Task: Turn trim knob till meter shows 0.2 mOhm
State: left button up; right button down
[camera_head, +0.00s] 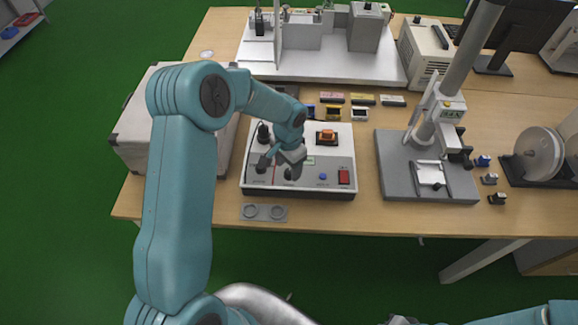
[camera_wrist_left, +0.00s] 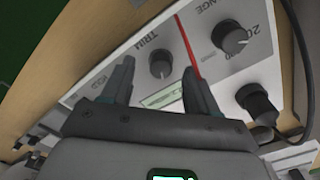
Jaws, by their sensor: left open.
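The grey-white test unit (camera_head: 258,184) lies on the table in the head view. Its dark trim knob (camera_wrist_left: 159,63), beside the printed word TRIM, shows in the left wrist view. My left gripper (camera_head: 287,160) is over the panel. In the wrist view the left gripper (camera_wrist_left: 159,68) is open, one finger on each side of the trim knob; contact cannot be told. The green meter display (camera_wrist_left: 166,98) is partly hidden by the gripper, and its reading is not legible. My right gripper (camera_head: 402,320) is barely in view at the bottom edge.
The range knob (camera_wrist_left: 229,36) and a black post (camera_wrist_left: 255,100) stand right of the trim knob. A red switch (camera_head: 343,176) and an orange part (camera_head: 327,134) are on the unit. A grey case (camera_head: 135,135) stands left; a test stand (camera_head: 400,175) stands right.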

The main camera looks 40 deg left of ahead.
aim_at(289, 173)
pick_arm(q)
jog(key=shift+w+a+f, duration=0.1)
jog(key=shift+w+f, duration=0.05)
jog(key=shift+f, duration=0.45)
jog(key=shift+w+f, duration=0.1)
jog(key=shift+f, duration=0.45)
jog(key=shift+s+r, duration=0.1)
jog(key=shift+s, duration=0.05)
jog(key=c, duration=1)
